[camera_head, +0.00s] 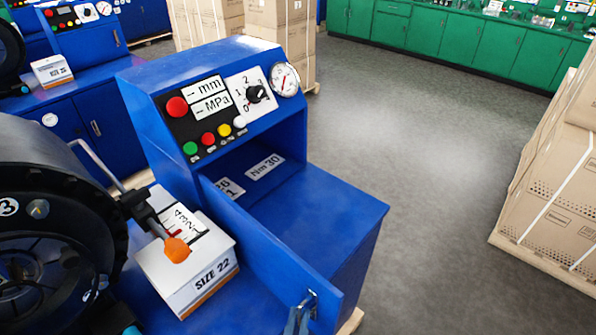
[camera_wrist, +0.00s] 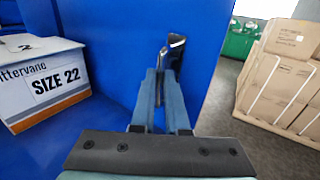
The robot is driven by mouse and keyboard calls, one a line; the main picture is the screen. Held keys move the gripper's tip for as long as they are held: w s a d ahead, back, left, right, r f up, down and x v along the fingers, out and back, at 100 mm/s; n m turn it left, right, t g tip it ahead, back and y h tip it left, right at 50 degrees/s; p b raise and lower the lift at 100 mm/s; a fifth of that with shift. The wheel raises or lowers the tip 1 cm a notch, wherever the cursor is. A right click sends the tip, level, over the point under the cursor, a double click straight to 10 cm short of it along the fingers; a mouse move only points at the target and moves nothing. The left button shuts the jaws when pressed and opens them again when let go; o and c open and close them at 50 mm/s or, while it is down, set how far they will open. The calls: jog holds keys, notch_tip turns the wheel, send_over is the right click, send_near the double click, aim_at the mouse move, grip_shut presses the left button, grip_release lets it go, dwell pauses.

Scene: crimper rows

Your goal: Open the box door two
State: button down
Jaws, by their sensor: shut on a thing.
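The blue box door (camera_head: 275,250) is an upright panel on the near side of the blue machine (camera_head: 345,205). Its top edge hides part of a label on the surface behind it. I cannot tell whether it stands ajar. A metal handle (camera_head: 307,304) sits near its right end. My gripper (camera_head: 298,322) is only partly in the head view, at the bottom edge. In the wrist view, its fingers (camera_wrist: 166,78) are closed around the lower part of the dark, shiny handle (camera_wrist: 176,52). The door (camera_wrist: 205,50) fills the background there.
A white SIZE 22 carton (camera_head: 190,270) stands left of the door, near a black round crimper head (camera_head: 50,225) and an orange knob (camera_head: 177,249). Stacked cartons (camera_head: 560,180) stand at the right. The grey floor (camera_head: 420,150) between is clear.

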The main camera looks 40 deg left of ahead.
jog(key=shift+s+a, duration=0.15)
jog(key=shift+a, duration=0.25)
jog(key=c, duration=0.9)
grip_release()
jog(key=shift+a, duration=0.15)
jog(key=shift+d, duration=0.2)
jog(key=b+v, duration=0.3)
jog(key=v, duration=0.9)
jog(key=shift+s+d, duration=0.15)
jog(key=shift+s, duration=0.2)
jog(key=shift+f, duration=0.1)
